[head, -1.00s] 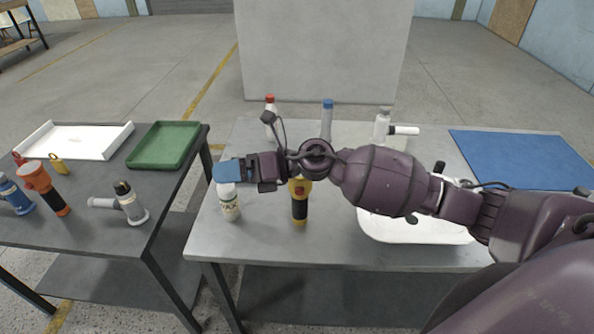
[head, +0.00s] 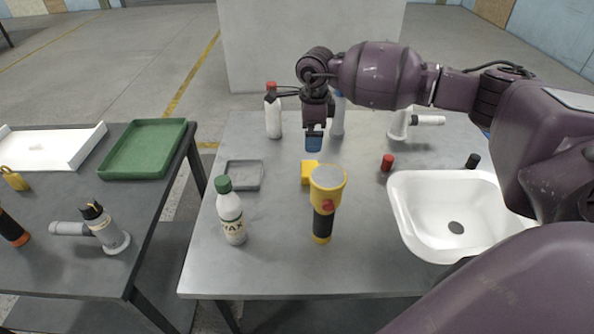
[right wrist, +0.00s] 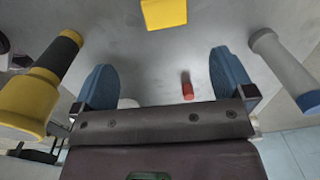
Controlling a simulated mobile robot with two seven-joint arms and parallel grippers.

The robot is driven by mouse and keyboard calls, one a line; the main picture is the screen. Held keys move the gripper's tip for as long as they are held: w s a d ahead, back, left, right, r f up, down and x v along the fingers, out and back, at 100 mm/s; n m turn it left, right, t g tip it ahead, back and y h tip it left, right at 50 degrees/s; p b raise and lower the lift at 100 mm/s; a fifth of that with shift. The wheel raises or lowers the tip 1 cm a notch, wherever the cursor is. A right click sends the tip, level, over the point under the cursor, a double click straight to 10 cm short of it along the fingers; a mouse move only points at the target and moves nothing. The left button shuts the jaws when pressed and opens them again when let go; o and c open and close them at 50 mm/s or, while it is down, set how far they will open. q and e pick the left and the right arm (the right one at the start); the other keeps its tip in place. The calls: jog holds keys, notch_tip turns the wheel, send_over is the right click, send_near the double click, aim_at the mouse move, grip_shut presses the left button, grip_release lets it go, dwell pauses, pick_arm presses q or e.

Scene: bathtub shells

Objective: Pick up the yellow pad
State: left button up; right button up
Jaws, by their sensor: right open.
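The yellow pad (head: 308,173) lies on the grey metal table, just behind the yellow flashlight (head: 326,200), which hides part of it in the head view. In the right wrist view the pad (right wrist: 164,13) is at the top edge, partly cut off, beyond the fingertips. My right gripper (head: 314,143) points down above the table, slightly behind the pad in the head view. My left gripper is not in view.
A grey tray (head: 244,162) and a wax bottle (head: 232,212) stand left of the pad. A red-capped bottle (head: 273,115) and a blue-capped bottle (head: 338,118) stand behind. A red cap (head: 387,162) and white basin (head: 405,225) are to the right.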

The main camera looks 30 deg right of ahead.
jog(key=f, duration=0.2)
jog(key=w+f, duration=0.1)
jog(key=shift+w+f+b, duration=0.15)
jog(key=shift+f+b, duration=0.2)
jog(key=shift+b, duration=0.05)
jog(key=shift+f, duration=0.2)
send_over(310, 168)
jog(key=f, duration=0.4)
jog(key=shift+a+f, duration=0.25)
jog(key=shift+a, duration=0.05)
jog(key=shift+d+f+b, duration=0.1)
jog(key=shift+f+b, duration=0.25)
jog(key=shift+f, duration=0.35)
jog(key=f, duration=0.4)
jog(key=shift+d+f, duration=0.1)
jog(key=shift+d, duration=0.1)
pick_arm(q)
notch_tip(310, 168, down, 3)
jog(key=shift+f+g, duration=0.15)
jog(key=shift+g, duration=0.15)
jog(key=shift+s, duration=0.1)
pick_arm(e)
jog(key=shift+c, duration=0.3)
jog(key=c, duration=0.9)
jog(key=shift+o, duration=0.2)
